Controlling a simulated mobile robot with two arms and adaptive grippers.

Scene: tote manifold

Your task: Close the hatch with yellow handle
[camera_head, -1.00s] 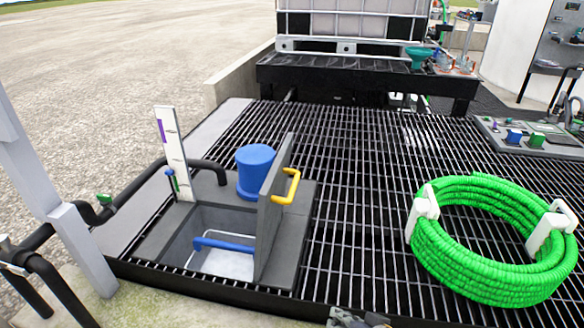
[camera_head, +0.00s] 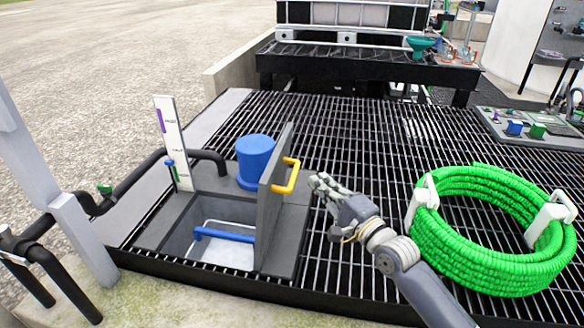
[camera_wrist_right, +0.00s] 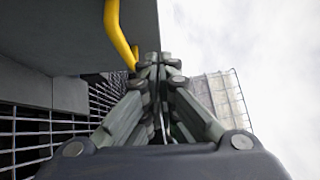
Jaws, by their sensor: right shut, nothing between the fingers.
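The hatch lid (camera_head: 275,199) is a grey slab standing upright, open, at the right side of a square pit. Its yellow handle (camera_head: 291,177) sticks out from the lid's right face. The pit (camera_head: 215,225) lies open, with a blue bar (camera_head: 222,234) across it. My right gripper (camera_head: 318,182) is shut and empty, just right of the yellow handle and apart from it in the head view. In the right wrist view the shut fingertips (camera_wrist_right: 152,60) are near the lower end of the yellow handle (camera_wrist_right: 119,35); contact cannot be told. My left gripper is not in view.
A blue cylinder (camera_head: 255,160) stands behind the lid. A white level gauge (camera_head: 173,140) stands behind the pit. A green hose coil (camera_head: 490,270) lies on the grating at right. Open grating (camera_head: 345,135) extends behind my right gripper.

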